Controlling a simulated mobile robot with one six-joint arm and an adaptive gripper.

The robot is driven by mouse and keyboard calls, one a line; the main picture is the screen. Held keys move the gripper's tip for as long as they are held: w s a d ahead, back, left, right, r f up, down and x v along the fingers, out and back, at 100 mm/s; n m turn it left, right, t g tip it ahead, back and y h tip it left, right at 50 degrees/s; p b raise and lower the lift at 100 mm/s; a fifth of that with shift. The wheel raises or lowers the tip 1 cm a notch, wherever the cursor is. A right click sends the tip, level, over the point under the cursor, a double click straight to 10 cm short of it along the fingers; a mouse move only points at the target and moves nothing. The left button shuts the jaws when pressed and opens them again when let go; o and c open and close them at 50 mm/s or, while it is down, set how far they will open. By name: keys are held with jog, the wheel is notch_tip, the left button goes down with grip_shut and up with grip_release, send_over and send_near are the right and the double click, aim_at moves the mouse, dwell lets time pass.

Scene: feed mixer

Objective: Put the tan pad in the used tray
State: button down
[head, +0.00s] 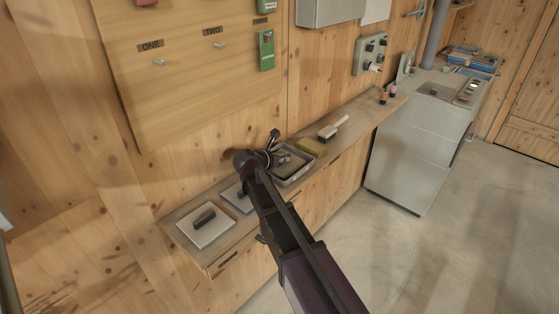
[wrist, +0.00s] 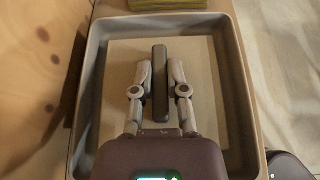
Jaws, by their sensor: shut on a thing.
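The tan pad (wrist: 124,62) is a flat square plate with a dark upright bar (wrist: 160,68) as its handle. In the wrist view it lies within the walls of a grey tray (wrist: 238,90). My gripper (wrist: 161,84) is over the tray, shut on the dark bar with one finger on each side. Whether the pad rests on the tray floor or is just above it, I cannot tell. In the head view my gripper (head: 270,150) is at the tray (head: 296,178), and my arm hides part of it.
The wooden shelf (head: 180,216) also holds a pale pad with a dark handle (head: 206,229), a bluish pad (head: 233,200) partly behind my arm, a yellow sponge (head: 311,147) and a brush (head: 333,129). The wooden wall stands close behind. Floor in front is clear.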

jog(key=shift+f, duration=0.2)
jog(key=c, duration=0.7)
grip_release()
jog(key=shift+o, duration=0.2)
jog(key=shift+r, duration=0.25)
jog(key=shift+s+a+r, duration=0.1)
jog(key=shift+s+r, duration=0.05)
jog(key=shift+s, duration=0.05)
jog(key=p+v, duration=0.4)
jog(key=v, duration=0.5)
jog(key=shift+s+a+r+p, duration=0.2)
jog(key=shift+s+p, duration=0.05)
jog(key=shift+p, duration=0.05)
jog(key=shift+v, duration=0.85)
jog(key=shift+f, duration=0.1)
